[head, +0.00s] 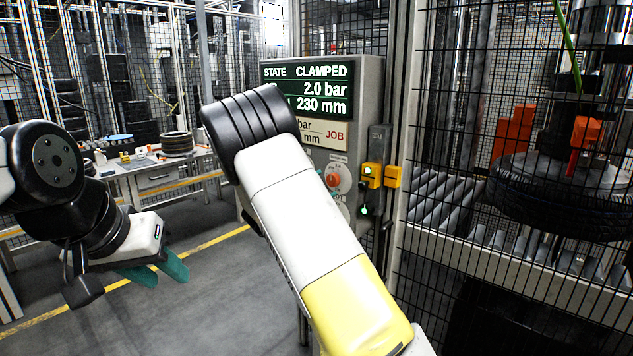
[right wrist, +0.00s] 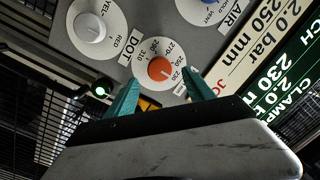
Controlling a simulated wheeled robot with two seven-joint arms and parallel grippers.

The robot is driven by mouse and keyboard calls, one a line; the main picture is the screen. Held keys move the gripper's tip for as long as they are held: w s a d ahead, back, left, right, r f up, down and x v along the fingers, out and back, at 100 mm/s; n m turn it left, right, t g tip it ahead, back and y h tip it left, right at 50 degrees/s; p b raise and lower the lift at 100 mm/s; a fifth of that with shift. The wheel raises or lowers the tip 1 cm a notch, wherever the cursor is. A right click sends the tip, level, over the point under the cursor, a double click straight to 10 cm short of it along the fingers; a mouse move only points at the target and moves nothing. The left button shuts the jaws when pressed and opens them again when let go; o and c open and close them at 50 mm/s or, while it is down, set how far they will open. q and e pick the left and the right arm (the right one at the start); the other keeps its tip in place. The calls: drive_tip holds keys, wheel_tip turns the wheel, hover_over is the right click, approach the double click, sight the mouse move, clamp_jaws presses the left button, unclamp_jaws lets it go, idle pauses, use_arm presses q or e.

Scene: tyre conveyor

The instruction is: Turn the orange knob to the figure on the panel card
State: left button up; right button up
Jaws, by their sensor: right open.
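The orange knob (right wrist: 160,69) sits on a white dial marked with figures such as 230 and 310; it also shows in the head view (head: 332,180). Its exact pointer setting is too small to read. The panel card (right wrist: 262,32) reads 2.0 bar and 250 mm; in the head view my arm partly covers it (head: 322,134). The green display (head: 308,88) reads CLAMPED, 2.0 bar, 230 mm. My right gripper (right wrist: 161,78) is open, teal fingertips at either side of the orange knob, with no clear contact. My left gripper (head: 167,279) is open and empty, away from the panel.
A white knob (right wrist: 91,28) and a blue knob (right wrist: 207,10) neighbour the orange one. A green-lit button (head: 365,210) and yellow boxes (head: 372,174) are beside the panel. Mesh fencing encloses a tyre (head: 545,200) at right. A workbench (head: 150,165) stands at back left.

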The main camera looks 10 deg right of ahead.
sight(331, 180)
drive_tip(key=shift+x, duration=2.35)
drive_tip(key=shift+c, duration=0.4)
clamp_jaws()
drive_tip(key=shift+n, duration=0.4)
drive_tip(key=n, duration=0.3)
drive_tip(key=shift+a+n, duration=0.1)
drive_tip(key=shift+n, duration=0.2)
drive_tip(key=shift+n+g, duration=0.3)
drive_tip(key=shift+n, duration=1.7)
